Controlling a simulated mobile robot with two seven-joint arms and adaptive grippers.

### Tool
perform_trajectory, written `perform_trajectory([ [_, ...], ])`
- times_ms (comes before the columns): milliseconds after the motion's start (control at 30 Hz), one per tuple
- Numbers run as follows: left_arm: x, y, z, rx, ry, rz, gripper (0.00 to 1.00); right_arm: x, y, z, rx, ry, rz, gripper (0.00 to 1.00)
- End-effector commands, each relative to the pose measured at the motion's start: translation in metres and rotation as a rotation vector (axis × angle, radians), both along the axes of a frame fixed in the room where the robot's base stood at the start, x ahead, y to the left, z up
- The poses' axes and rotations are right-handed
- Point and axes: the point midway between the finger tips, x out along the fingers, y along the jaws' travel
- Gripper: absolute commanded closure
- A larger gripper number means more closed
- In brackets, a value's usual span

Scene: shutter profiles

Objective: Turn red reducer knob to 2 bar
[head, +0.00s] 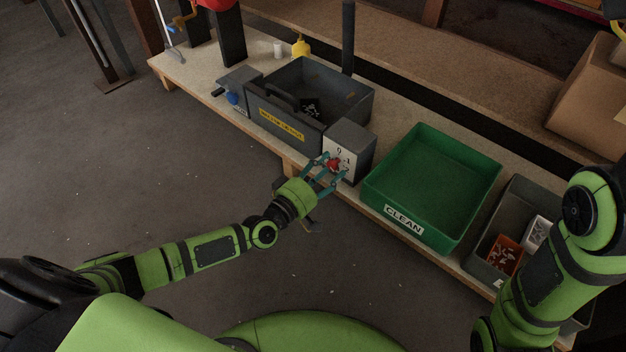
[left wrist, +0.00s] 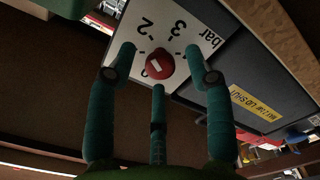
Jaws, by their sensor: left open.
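The red reducer knob (head: 333,164) sits on the white dial face of a grey box on the bench. In the left wrist view the red knob (left wrist: 160,64) has a short white mark, and the dial face (left wrist: 178,45) shows "2", "3" and "bar". The mark seems to lie toward the lower left of the knob, away from the "2"; its exact reading is unclear. My left gripper (head: 328,178) is open in front of the knob. In the wrist view its fingers (left wrist: 160,68) stand around the knob with gaps visible. My right gripper is out of view.
A grey bin with a yellow label (head: 281,124) stands left of the dial box. A green "CLEAN" tray (head: 404,221) stands close on its right. A grey crate (head: 486,243) with orange and white items is farther right. The floor before the bench is clear.

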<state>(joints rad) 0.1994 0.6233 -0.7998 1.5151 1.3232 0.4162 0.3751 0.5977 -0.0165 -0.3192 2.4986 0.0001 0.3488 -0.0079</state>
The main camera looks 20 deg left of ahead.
Motion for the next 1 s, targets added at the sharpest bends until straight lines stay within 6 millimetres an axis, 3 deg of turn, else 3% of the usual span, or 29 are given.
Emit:
perform_trajectory([
  [300, -0.062, 0.023, -0.001, 0.004, 0.004, -0.001, 0.48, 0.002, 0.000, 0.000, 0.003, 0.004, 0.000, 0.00],
  [500, -0.092, 0.034, -0.001, 0.003, 0.003, 0.000, 0.48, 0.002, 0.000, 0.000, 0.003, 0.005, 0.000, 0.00],
  [700, -0.104, 0.038, 0.000, 0.001, 0.000, 0.000, 0.48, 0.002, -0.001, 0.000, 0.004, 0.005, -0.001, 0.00],
  [1000, -0.105, 0.038, 0.000, 0.001, 0.000, 0.000, 0.48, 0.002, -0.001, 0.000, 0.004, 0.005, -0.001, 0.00],
])
